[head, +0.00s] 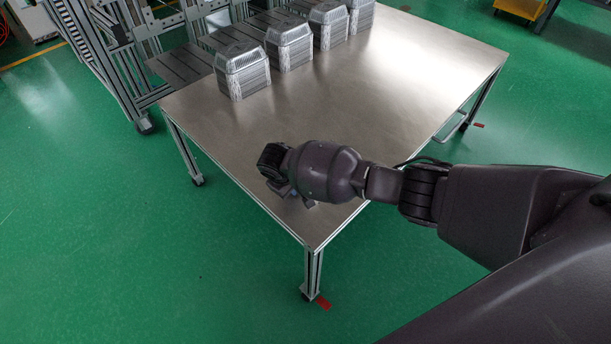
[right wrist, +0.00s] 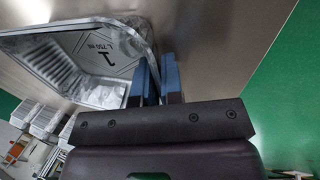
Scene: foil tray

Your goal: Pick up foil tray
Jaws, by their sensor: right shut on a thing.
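A silver foil tray (right wrist: 85,60) fills the left of the right wrist view, with "1 L 750 ml" printed upside down on its base. My right gripper (right wrist: 160,72) is shut on the side of this tray, with its two blue-faced fingers close together at the rim. In the head view the right gripper (head: 299,196) is low over the near corner of the table, mostly hidden under my own wrist. The held tray cannot be made out in the head view. My left gripper is in neither view.
A metal table (head: 370,90) stands on a green floor. Several stacks of foil trays (head: 243,72) line its far left edge. Dark slatted ramps (head: 182,66) and metal frames (head: 105,60) lie beyond them. The table's middle and right are clear.

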